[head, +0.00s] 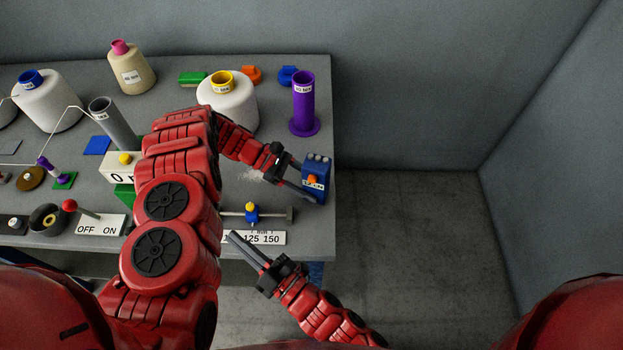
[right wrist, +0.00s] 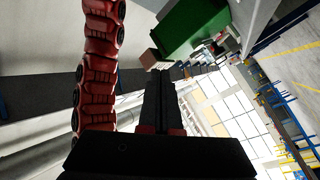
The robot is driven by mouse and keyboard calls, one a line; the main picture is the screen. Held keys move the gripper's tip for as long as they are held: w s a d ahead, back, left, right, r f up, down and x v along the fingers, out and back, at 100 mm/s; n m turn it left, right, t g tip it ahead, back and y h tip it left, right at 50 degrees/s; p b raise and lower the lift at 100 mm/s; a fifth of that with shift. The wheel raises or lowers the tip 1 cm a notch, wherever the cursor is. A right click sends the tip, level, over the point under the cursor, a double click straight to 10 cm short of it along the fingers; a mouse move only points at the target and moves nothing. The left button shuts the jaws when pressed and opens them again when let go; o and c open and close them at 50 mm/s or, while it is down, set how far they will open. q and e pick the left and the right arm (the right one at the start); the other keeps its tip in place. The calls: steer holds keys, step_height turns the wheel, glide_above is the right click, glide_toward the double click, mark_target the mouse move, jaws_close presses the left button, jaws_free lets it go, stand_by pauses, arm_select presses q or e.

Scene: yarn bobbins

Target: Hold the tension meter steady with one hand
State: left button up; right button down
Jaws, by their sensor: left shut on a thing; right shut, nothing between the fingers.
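The tension meter (head: 318,167) is a small blue block with an orange part and a white label, near the table's right edge in the head view. My left gripper (head: 308,192) is shut on it from the left. The fingertips partly cover its lower side. My right gripper (head: 234,240) is shut and empty, with its fingertips near the front edge of the table by the number scale. Its closed fingers (right wrist: 165,98) also show in the right wrist view, where the meter cannot be made out.
A blue slider on a rail (head: 252,213) and a number scale (head: 264,238) lie at the front. A purple tube (head: 303,105) stands behind the meter. White cones (head: 236,108) stand at the back. My left arm hides the table's middle. The floor right of the table is clear.

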step_height(320, 180, down, 10)
steer(key=d+r+n+g+h, duration=0.1)
steer(key=d+n+h, duration=0.25)
steer(key=n, duration=0.35)
steer(key=w+d+r+n+t+h, duration=0.2)
steer(key=d+r+n+t+h, duration=0.1)
steer(key=d+r+t, duration=0.4)
step_height(320, 180, up, 3)
steer(key=shift+d+f+n, duration=0.1)
steer(key=shift+d+n, duration=0.6)
steer(key=shift+n, duration=0.1)
steer(key=shift+w, duration=0.1)
glide_toward(312, 179)
steer(key=w+a+r, duration=0.1)
steer(key=w+a, duration=0.3)
steer(key=shift+a, duration=0.4)
steer(key=shift+w+r, duration=0.1)
steer(key=shift+w, duration=0.05)
steer(key=shift+w+d, duration=0.15)
steer(key=shift+w, duration=0.2)
